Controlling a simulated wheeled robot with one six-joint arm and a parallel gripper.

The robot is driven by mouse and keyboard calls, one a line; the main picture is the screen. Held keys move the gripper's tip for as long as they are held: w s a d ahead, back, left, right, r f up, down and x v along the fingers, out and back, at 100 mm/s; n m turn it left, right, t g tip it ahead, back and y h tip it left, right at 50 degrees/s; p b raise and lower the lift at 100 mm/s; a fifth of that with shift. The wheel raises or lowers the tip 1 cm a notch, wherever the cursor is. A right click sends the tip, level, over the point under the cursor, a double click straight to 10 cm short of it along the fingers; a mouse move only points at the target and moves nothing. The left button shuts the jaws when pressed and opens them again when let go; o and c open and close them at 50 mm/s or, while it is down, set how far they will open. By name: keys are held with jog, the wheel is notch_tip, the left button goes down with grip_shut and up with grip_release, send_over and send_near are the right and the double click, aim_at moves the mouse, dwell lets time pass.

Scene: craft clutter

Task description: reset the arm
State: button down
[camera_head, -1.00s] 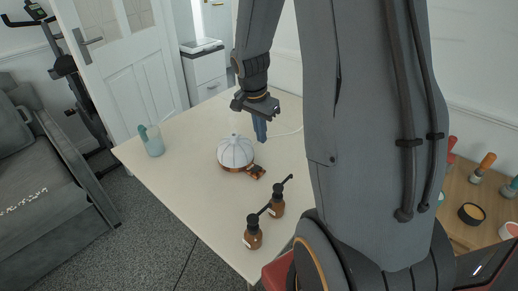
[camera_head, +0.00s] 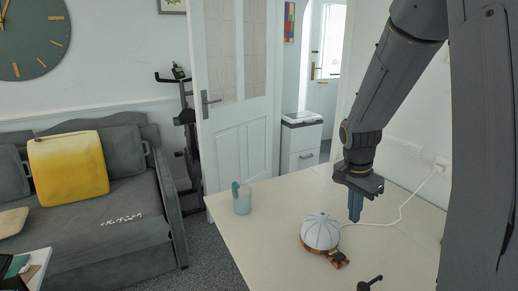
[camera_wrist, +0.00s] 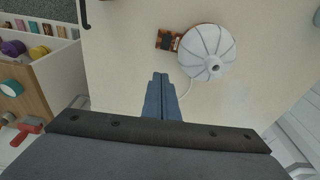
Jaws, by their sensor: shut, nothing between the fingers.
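My gripper (camera_head: 355,207) hangs over the right part of the cream table (camera_head: 262,236), fingers pointing down. Its blue fingers are shut together with nothing between them, as the wrist view also shows (camera_wrist: 160,82). A white ribbed dome lamp (camera_head: 320,233) with a copper-coloured base stands on the table, in front and to the left of the gripper. The lamp also shows in the wrist view (camera_wrist: 207,52), beyond the fingertips and apart from them.
A light blue cup (camera_head: 242,203) stands near the table's left edge. A white cable (camera_head: 400,212) runs from the lamp to a wall socket. A dark pump top (camera_head: 369,284) shows at the bottom edge. A grey sofa (camera_head: 100,220) and white door (camera_head: 240,130) lie beyond.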

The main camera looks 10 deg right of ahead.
jog(key=s+a+n+y, duration=0.1)
jog(key=s+a+n, duration=1.2)
jog(key=s+a, duration=0.1)
jog(key=shift+s+a+f+y, duration=0.25)
jog(key=shift+s+a+y, duration=0.15)
jog(key=shift+a, duration=0.15)
